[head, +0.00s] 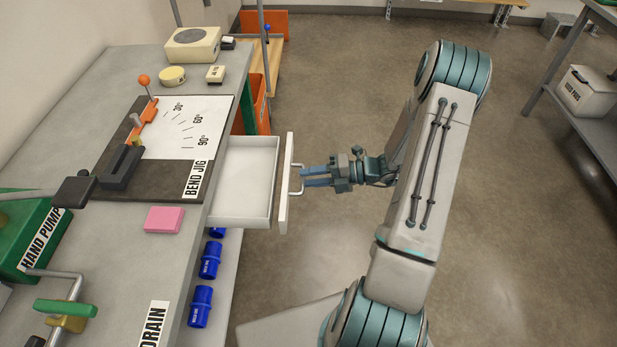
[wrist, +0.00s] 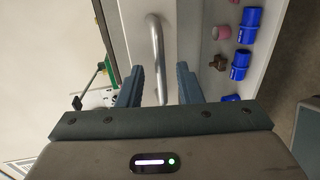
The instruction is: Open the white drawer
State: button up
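The white drawer (head: 248,180) is pulled well out from under the bench top, and its inside looks empty. Its front panel (head: 286,185) carries a metal bar handle (head: 299,188). My gripper (head: 306,176) is at the handle, to the right of the drawer front, pointing left. In the wrist view the handle (wrist: 157,50) runs between the two fingers of my gripper (wrist: 159,78). The fingers are apart, with a visible gap on each side of the bar. The exact depth of the fingers around the bar is hard to tell.
The bench (head: 160,270) holds a bend jig (head: 180,130), a green hand pump (head: 30,235) and a pink block (head: 164,220). Open floor (head: 530,200) lies right of the drawer.

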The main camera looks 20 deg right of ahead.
jog(key=v, duration=1.2)
jog(key=shift+d+b, duration=0.4)
jog(key=shift+s, duration=0.1)
jog(key=s+a+r+m+g+h, duration=0.1)
jog(key=s+a+r+m+h, duration=0.6)
jog(key=m, duration=0.9)
jog(key=s+a+r+m+g+h, duration=0.1)
jog(key=s+a+r+m+h, duration=0.6)
jog(key=m, duration=0.9)
notch_tip(320, 180, up, 4)
jog(key=shift+a+r+g+h+p, duration=0.25)
jog(key=shift+a+g+h+p, duration=0.05)
jog(key=shift+a, duration=0.85)
